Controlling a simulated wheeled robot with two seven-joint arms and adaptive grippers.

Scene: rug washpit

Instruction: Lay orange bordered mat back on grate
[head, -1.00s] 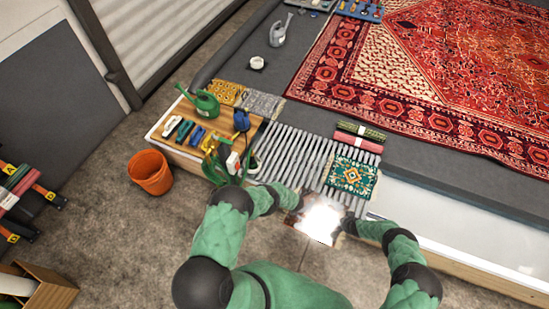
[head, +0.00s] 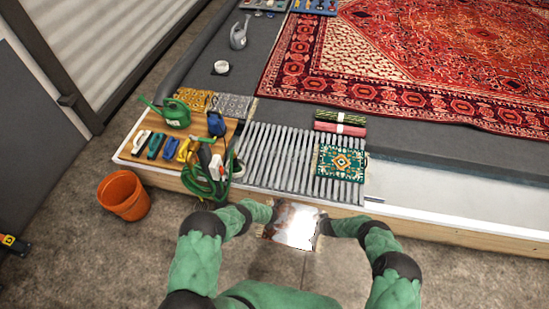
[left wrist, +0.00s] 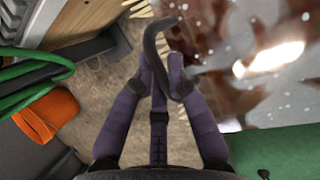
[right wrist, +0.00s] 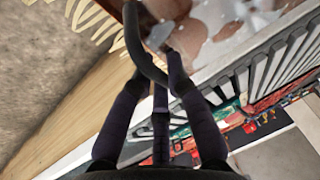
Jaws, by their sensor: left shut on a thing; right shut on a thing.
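A small mat (head: 292,226) with a glossy, wet-looking brown and pale face hangs between my two grippers, over the floor just in front of the pit's wooden edge. Glare hides most of its pattern, so I cannot make out its border clearly. Cream fringe shows at its ends. My left gripper (head: 271,213) is shut on its left side; the mat also shows in the left wrist view (left wrist: 225,70). My right gripper (head: 323,226) is shut on its right side. The grey slatted grate (head: 265,160) lies beyond the mat, its left and middle slats bare.
A teal patterned mat (head: 340,163) lies on the grate's right part, with rolled rugs (head: 340,128) behind. A wooden board (head: 150,125) with brushes, a green watering can (head: 172,113) and a hose (head: 205,185) is left of the grate. An orange bucket (head: 123,194) stands on the floor.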

